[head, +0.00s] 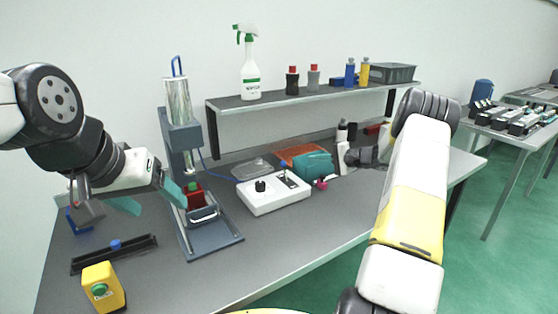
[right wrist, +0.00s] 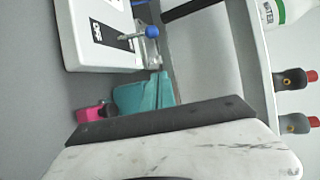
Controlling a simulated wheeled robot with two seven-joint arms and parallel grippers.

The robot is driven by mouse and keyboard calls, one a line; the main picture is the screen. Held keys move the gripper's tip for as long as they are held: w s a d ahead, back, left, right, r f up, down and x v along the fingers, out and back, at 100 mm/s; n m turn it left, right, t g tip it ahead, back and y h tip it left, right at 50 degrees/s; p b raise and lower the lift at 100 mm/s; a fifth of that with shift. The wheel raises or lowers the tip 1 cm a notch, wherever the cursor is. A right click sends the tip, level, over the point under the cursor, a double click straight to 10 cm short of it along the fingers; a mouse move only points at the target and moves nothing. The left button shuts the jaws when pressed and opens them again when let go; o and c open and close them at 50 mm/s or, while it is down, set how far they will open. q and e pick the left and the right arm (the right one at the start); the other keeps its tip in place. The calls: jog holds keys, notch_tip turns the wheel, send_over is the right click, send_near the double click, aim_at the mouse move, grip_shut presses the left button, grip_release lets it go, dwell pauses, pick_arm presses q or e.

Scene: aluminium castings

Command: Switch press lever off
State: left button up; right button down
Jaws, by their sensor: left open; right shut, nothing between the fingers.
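In the right wrist view, the lever's blue tip (right wrist: 152,32) stands by a metal bracket, beside a dark label plate. My right gripper (head: 300,167) is shut and empty. Its teal fingers point at the box from the right, close to the lever. They also show in the right wrist view (right wrist: 150,88), apart from the blue tip. My left gripper (head: 152,198) is open and empty, left of the grey press (head: 184,138).
A red block (head: 194,195) sits in the press. A pink knob (head: 322,184) is beside the box's right end. An orange item (head: 300,152) lies behind my right fingers. A shelf (head: 310,98) with bottles spans the back. A yellow button box (head: 103,288) stands front left.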

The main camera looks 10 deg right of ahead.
aim_at(285, 171)
jog(key=shift+a, duration=0.1)
jog(key=x, duration=0.9)
jog(key=shift+w+a+f, duration=0.1)
jog(key=shift+w+a, duration=0.1)
jog(key=shift+a, duration=0.1)
jog(key=shift+s+a+r, duration=0.15)
jog(key=shift+s+a, duration=0.15)
jog(key=shift+s, duration=0.25)
jog(key=shift+s+a+r, duration=0.15)
jog(key=shift+s+a, duration=0.1)
jog(key=shift+s, duration=0.35)
jog(key=shift+s+a+r, duration=0.15)
jog(key=shift+s+a, duration=0.15)
jog(key=shift+s, duration=0.25)
